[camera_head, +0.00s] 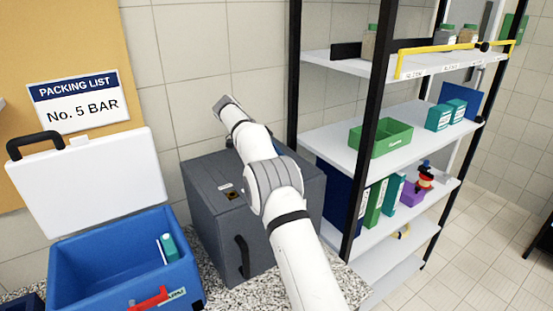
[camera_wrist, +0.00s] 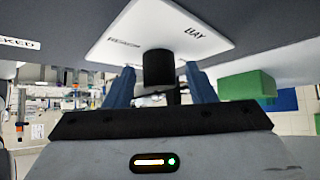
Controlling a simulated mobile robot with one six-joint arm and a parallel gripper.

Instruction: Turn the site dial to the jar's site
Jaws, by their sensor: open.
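In the wrist view, a black cylindrical knob (camera_wrist: 158,68), which looks like the site dial, stands out from a white plate (camera_wrist: 185,32). The head view shows my arm but not clearly the fingers or the dial. Several jars, one with a green lid (camera_head: 369,42), stand on the top shelf; their labels are unreadable.
A dark grey cabinet (camera_head: 205,200) stands behind my arm. An open blue cool box (camera_head: 75,265) is at left, below a packing list (camera_head: 80,103) reading "No. 5 BAR". The shelf rack holds a green bin (camera_head: 380,138) and has a yellow bar (camera_head: 440,45).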

